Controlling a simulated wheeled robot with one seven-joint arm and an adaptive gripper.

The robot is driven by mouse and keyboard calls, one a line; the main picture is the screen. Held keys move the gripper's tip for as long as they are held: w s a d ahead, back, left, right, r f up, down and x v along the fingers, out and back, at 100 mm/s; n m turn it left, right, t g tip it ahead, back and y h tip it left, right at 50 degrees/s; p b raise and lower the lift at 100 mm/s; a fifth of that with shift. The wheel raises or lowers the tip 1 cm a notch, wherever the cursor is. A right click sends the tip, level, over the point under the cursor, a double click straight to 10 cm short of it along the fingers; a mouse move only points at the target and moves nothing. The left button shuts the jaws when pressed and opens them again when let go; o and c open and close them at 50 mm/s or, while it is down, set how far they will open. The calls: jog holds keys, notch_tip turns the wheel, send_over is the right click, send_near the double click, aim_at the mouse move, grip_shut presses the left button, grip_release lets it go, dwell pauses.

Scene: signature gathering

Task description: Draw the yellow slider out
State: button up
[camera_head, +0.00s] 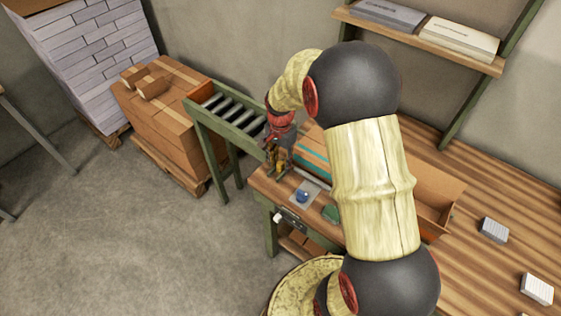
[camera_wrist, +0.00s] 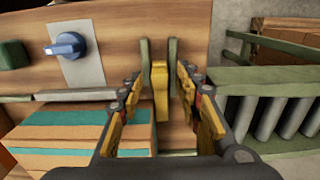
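The yellow slider (camera_wrist: 160,92) stands out from the wooden board, between two dark green upright guides, in the wrist view. My gripper (camera_wrist: 158,82) is open, with one finger on each side of the slider. A gap shows between each finger and the slider, so neither appears to touch it. In the head view my gripper (camera_head: 277,165) points down at the left end of the wooden workbench, with a small bit of yellow (camera_head: 281,167) beside the fingers. The slider's lower end is partly hidden in the head view.
A blue knob (camera_wrist: 66,46) on a grey plate and a green block (camera_wrist: 13,55) sit beside the slider. A cardboard box with teal stripes (camera_wrist: 60,135) is close to the left finger. A green-framed roller conveyor (camera_wrist: 262,82) is to the right.

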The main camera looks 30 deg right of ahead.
grip_shut()
dwell(0.5)
dwell(0.4)
